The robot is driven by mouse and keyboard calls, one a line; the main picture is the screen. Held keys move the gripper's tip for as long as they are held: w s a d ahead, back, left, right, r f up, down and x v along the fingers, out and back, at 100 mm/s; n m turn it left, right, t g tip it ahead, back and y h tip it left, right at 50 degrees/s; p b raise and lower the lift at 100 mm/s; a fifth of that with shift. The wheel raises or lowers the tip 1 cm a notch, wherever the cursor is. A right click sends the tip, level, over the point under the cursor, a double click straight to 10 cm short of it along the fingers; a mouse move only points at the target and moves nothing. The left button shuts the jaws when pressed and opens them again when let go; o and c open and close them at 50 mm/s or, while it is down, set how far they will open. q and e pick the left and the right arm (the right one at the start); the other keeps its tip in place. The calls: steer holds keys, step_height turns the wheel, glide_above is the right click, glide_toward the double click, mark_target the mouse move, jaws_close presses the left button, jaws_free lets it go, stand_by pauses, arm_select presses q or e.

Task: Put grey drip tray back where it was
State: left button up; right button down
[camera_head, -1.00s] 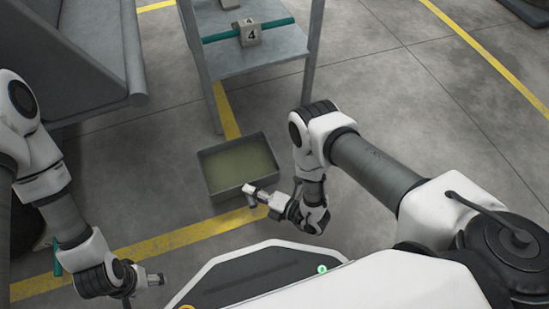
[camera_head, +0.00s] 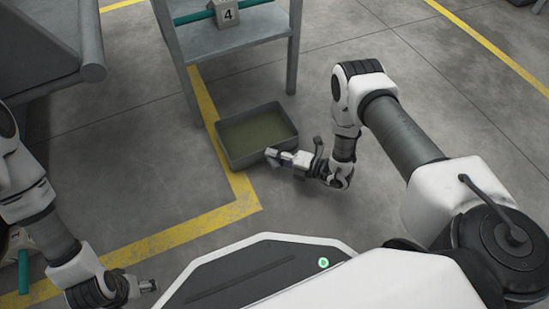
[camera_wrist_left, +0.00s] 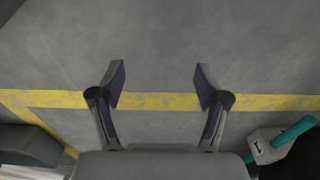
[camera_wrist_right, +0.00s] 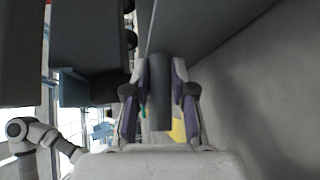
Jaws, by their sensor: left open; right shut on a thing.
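The grey drip tray (camera_head: 237,160) is a rectangular open box with a greenish-brown inside. In the head view it is in front of the shelf stand, just inside the corner of the yellow floor line. My right gripper (camera_head: 274,158) is shut on the tray's near right rim. The right wrist view shows a grey part (camera_wrist_right: 160,92) between its fingers, with the large grey surface beyond. My left gripper (camera_head: 150,286) is open and empty at the lower left. The left wrist view shows its spread fingers (camera_wrist_left: 160,85) over bare floor.
The grey shelf stand (camera_head: 230,45) carries a block marked 4 (camera_head: 228,14) on a teal bar. A large grey structure (camera_head: 50,50) stands at the left. The yellow line (camera_head: 190,228) turns a corner near my base. Floor right of the stand is clear.

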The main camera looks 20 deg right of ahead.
arm_select(q)
steer(key=shift+r, duration=0.1)
arm_select(e)
steer(key=shift+f, duration=0.1)
steer(key=c, duration=1)
jaws_free()
steer(key=shift+o, duration=0.2)
steer(key=p+v, duration=0.2)
steer(key=v, duration=0.2)
steer(key=p+v, duration=0.2)
steer(key=v, duration=0.1)
steer(key=p+v, duration=0.2)
steer(key=v, duration=0.2)
steer(key=shift+s+d+r, duration=0.1)
steer(key=shift+s+r, duration=0.15)
steer(key=shift+r, duration=0.15)
arm_select(q)
step_height(320, 180, up, 6)
steer(key=s, duration=0.2)
steer(key=shift+r+g, duration=0.15)
steer(key=shift+g, duration=0.15)
arm_select(e)
steer(key=shift+s+d+f, duration=0.1)
steer(key=shift+s+d, duration=0.05)
steer(key=shift+s, duration=0.05)
arm_select(q)
steer(key=shift+s, duration=0.1)
